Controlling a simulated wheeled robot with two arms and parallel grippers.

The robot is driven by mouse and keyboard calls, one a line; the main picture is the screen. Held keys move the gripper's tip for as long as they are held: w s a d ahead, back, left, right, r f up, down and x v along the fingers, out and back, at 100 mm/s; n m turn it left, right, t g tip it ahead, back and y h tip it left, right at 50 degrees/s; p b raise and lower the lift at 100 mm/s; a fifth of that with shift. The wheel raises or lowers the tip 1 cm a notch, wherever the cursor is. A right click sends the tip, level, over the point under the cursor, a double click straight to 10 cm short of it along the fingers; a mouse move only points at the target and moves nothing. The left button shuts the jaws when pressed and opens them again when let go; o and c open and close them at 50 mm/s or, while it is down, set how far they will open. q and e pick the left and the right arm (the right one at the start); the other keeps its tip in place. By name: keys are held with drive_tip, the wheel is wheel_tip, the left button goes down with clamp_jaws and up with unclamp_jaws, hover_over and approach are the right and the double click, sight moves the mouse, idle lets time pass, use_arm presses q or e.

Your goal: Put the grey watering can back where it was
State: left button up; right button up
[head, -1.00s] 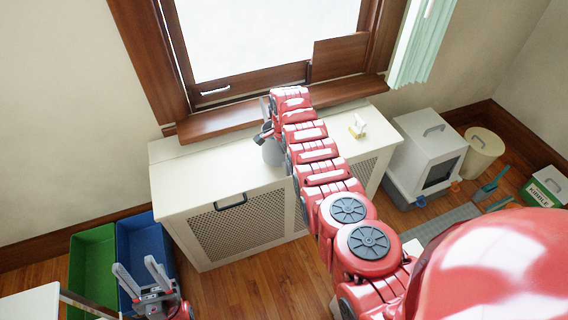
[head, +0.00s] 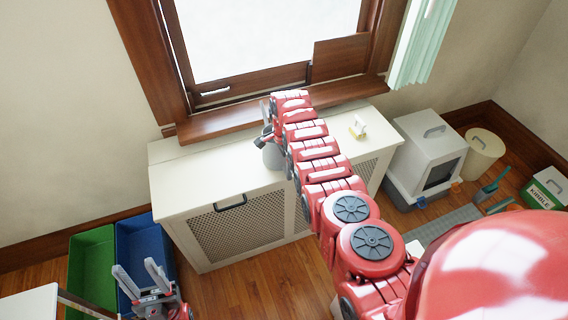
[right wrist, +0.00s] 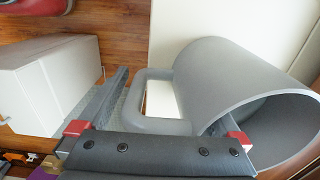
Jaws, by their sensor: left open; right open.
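The grey watering can (head: 272,156) stands on the white radiator cover, below the window and partly hidden behind my right arm. In the right wrist view its wide grey body (right wrist: 235,75) and loop handle (right wrist: 150,126) are close up. My right gripper (right wrist: 155,135) is open at the can, with the handle between its fingers. One finger is clear to the left of the handle; the other is mostly hidden by the can's body. My left gripper (head: 142,275) is open and empty, low at the left, far from the can.
The radiator cover (head: 205,180) has free room left of the can. A small yellow-and-white item (head: 357,127) stands on its right part. The window sill (head: 225,122) is behind. Green (head: 92,260) and blue (head: 140,243) bins and a litter box (head: 430,150) stand on the floor.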

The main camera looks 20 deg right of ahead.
wheel_tip(320, 180, up, 12)
drive_tip(key=shift+f+p, duration=0.1)
drive_tip(key=shift+p, duration=0.3)
idle(0.3)
